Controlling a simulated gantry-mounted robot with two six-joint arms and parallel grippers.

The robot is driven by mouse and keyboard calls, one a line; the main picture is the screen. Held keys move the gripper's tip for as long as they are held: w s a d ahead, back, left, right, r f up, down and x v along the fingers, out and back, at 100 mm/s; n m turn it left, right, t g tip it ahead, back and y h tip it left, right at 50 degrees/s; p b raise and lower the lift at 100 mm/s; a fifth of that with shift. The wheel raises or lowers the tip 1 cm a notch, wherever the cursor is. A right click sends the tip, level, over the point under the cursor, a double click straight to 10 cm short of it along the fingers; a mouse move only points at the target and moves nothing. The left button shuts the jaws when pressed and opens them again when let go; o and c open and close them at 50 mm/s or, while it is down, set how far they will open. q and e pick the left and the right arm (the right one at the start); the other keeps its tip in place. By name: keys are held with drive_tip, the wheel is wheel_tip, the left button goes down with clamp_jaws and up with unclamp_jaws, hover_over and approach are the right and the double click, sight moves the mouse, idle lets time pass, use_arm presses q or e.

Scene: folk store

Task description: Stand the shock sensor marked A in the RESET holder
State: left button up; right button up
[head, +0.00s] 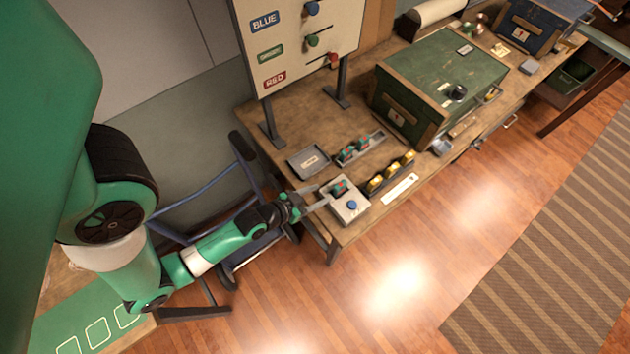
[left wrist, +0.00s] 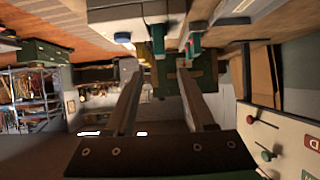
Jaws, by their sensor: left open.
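My left gripper (head: 318,199) is open at the near left side of a grey box (head: 348,214) with a blue button (head: 352,205). A green-and-red sensor (head: 339,187) stands upright in this box, just ahead of my fingertips. In the left wrist view my open fingers (left wrist: 160,80) are apart with nothing held, and the green sensor (left wrist: 159,42) shows beyond them. Other green-and-red sensors (head: 361,146) stand in a grey rack behind. No letter A or RESET label is readable, so I cannot tell which sensor or holder they mark. My right gripper is not in view.
Several yellow pieces (head: 391,171) stand right of the grey box, beside a white strip (head: 399,189). A shallow grey tray (head: 308,161) lies behind. A green chest (head: 440,85) and a board with coloured knobs (head: 300,40) stand farther back on the wooden bench.

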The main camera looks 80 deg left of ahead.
use_arm(q)
drive_tip(key=shift+s+d+r, duration=0.2)
drive_tip(key=shift+s+r, duration=0.05)
drive_tip(key=shift+s, duration=0.1)
drive_tip(key=w+a+r+m+t, duration=0.1)
drive_tip(key=w+a+r+t, duration=0.15)
drive_tip(key=w+r, duration=0.85)
drive_tip(key=w+d+r+m+t+h, duration=0.15)
drive_tip(key=w+r, duration=0.25)
drive_tip(key=r, duration=0.5)
drive_tip(key=w+d+r+m+t, duration=0.1)
drive_tip(key=w+d+r+t, duration=0.25)
drive_tip(key=r, duration=0.55)
drive_tip(key=w+d+r+m+t+h, duration=0.1)
drive_tip(key=w+d+r+t, duration=0.1)
drive_tip(key=w+r, duration=0.5)
drive_tip(key=s+d+r+t+h, duration=0.1)
drive_tip(key=s+d+r+t, duration=0.1)
drive_tip(key=r, duration=0.9)
drive_tip(key=s+d+r+m+t+h, duration=0.1)
drive_tip(key=s+d+r, duration=0.4)
drive_tip(key=r, duration=0.5)
drive_tip(key=s+d+r+m+t+h, duration=0.1)
drive_tip(key=s+d+r+t+h, duration=0.2)
drive_tip(key=r, duration=0.8)
drive_tip(key=shift+s+d+r+t, duration=0.2)
drive_tip(key=shift+d+r+t, duration=0.15)
drive_tip(key=shift+d+t, duration=0.4)
